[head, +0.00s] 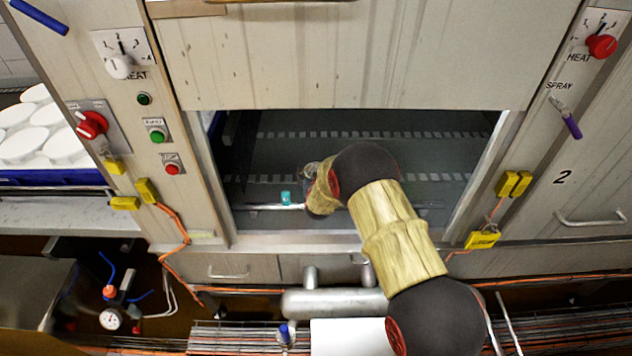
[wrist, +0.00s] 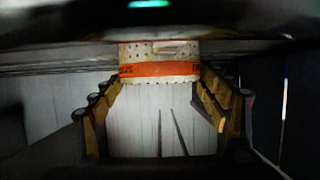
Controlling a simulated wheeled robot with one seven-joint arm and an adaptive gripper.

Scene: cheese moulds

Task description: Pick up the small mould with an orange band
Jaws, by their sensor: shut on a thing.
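In the wrist view the small mould (wrist: 160,50) is a pale, perforated cylinder with an orange band (wrist: 160,69) around it. It sits between the two fingers of my gripper (wrist: 160,86), which is shut on it. The mould's top edge is dark and partly cut off. In the head view my gripper (head: 310,180) is inside the machine opening, and my arm largely covers it. The mould cannot be made out clearly there.
The opening has a frame on both sides and a hanging panel (head: 340,60) above. White round pieces (head: 40,130) sit in a blue crate (head: 60,178) at left.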

